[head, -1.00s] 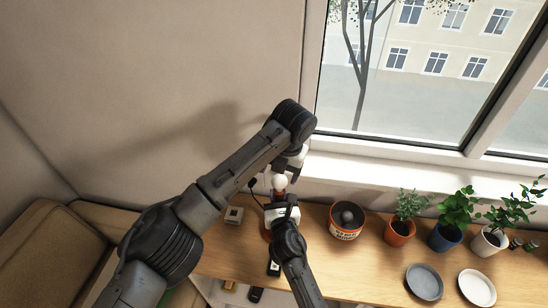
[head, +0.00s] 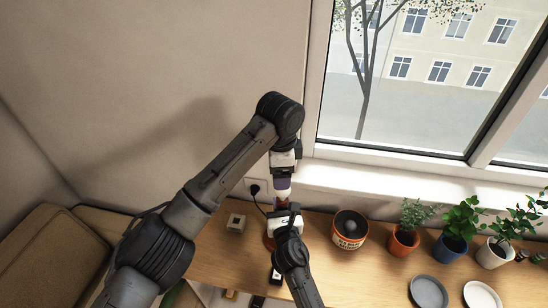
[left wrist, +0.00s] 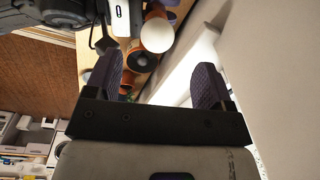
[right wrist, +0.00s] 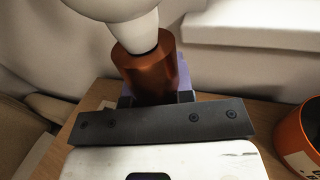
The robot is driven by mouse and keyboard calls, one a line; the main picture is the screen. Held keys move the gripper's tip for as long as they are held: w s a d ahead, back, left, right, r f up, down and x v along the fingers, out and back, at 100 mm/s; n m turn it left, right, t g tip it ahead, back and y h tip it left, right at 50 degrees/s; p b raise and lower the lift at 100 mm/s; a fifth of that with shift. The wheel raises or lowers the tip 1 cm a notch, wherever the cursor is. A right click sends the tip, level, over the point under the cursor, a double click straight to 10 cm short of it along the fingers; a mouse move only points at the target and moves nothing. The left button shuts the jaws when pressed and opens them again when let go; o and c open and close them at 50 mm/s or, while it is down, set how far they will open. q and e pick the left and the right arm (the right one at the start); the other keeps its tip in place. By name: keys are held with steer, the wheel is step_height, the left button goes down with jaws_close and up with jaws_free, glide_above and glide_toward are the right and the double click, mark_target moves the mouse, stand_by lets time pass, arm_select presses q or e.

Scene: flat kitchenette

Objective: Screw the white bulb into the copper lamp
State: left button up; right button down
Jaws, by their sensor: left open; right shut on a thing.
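The copper lamp (right wrist: 150,68) stands upright on the wooden counter. The white bulb (right wrist: 112,8) sits with its neck in the lamp's copper socket; how deep the thread is cannot be told. The bulb's round end shows in the left wrist view (left wrist: 157,34), beyond and between my open left fingers, with no contact visible. In the head view my left gripper (head: 283,186) is directly above the lamp, pointing down, and hides the bulb. My right gripper (head: 287,212) is shut on the lamp's copper body below the bulb, its purple fingers around it.
An orange-banded pot with a grey ball (head: 349,229) stands right of the lamp. Several potted plants (head: 404,238) and grey (head: 429,291) and white plates (head: 482,297) lie farther right. A small pale box (head: 236,223) is at left. Wall and window sill are close behind.

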arm_select(q)
steer(key=n, duration=0.3)
steer(key=r+n, duration=0.1)
steer(key=n, duration=0.2)
steer(key=shift+a+h, duration=0.2)
steer(key=shift+h, duration=0.1)
steer(key=n, duration=0.4)
steer(key=shift+a+r, duration=0.15)
steer(key=shift+r, duration=0.25)
steer(key=n, duration=0.2)
steer(key=r+n, duration=0.1)
steer(key=n, duration=0.2)
steer(key=shift+s+a+h, duration=0.1)
steer(key=shift+a+h, duration=0.1)
steer(key=shift+h, duration=0.2)
steer(key=n, duration=0.4)
steer(key=r+n, duration=0.1)
steer(key=shift+a+n, duration=0.25)
steer(key=shift+n, duration=0.15)
steer(key=shift+f, duration=0.15)
steer(key=f, duration=0.4)
steer(key=d+f, duration=0.1)
steer(key=f, duration=0.2)
steer(key=d+f, duration=0.1)
steer(key=f, duration=0.3)
steer(key=shift+w+d+f, duration=0.1)
steer(key=shift+w+f, duration=0.2)
steer(key=shift+w, duration=0.05)
steer(key=shift+c, duration=0.4)
